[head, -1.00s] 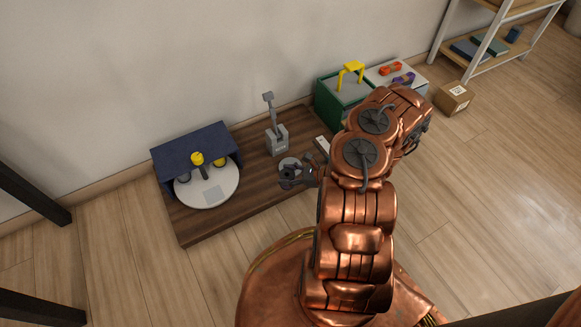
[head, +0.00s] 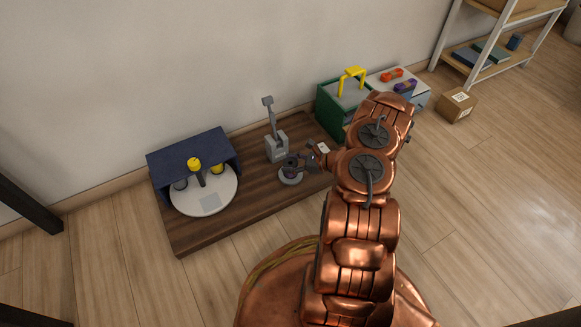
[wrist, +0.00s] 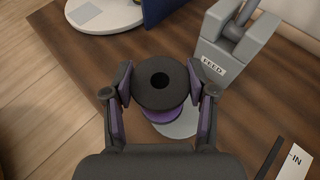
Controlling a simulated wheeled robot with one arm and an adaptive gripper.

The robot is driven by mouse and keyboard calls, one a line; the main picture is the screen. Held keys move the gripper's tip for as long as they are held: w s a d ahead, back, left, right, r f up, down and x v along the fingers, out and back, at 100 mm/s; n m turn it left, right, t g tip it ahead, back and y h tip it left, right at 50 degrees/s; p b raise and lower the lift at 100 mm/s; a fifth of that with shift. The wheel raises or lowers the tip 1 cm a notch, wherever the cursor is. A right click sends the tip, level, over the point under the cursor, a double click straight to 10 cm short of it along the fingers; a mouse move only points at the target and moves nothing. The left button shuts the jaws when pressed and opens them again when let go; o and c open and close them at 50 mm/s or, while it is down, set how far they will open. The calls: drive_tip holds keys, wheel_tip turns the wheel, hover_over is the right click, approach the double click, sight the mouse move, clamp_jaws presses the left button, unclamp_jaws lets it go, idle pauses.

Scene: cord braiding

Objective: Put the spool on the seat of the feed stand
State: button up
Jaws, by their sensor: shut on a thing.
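The spool (wrist: 160,84) has a dark round top flange with a centre hole and purple around its lower part. My gripper (wrist: 160,90) is shut on it, one finger on each side, and holds it upright. The feed stand is a grey block with a lever (head: 277,148), marked FEED in the wrist view (wrist: 236,50). A round pale grey seat (head: 291,179) lies in front of it. The seat shows partly below the spool in the wrist view (wrist: 182,126). The spool is over the seat; I cannot tell whether they touch.
A round white plate (head: 207,199) with yellow-topped parts and a navy cover (head: 188,150) stands at the left of the brown board (head: 205,237). A green box with a yellow handle (head: 328,112) stands at the back right. A white label (wrist: 297,162) lies on the board.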

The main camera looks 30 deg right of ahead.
sight(291, 164)
drive_tip(key=shift+w+d+f+b, duration=0.15)
drive_tip(key=shift+w+d, duration=0.2)
drive_tip(key=shift+w, duration=0.2)
drive_tip(key=shift+w+d+b, duration=0.15)
drive_tip(key=shift+w+d, duration=0.2)
drive_tip(key=shift+w, duration=0.15)
drive_tip(key=shift+w+f+b, duration=0.1)
drive_tip(key=shift+f+b, duration=1)
drive_tip(key=shift+f, duration=0.6)
drive_tip(key=shift+f, duration=0.1)
drive_tip(key=o, duration=1.2)
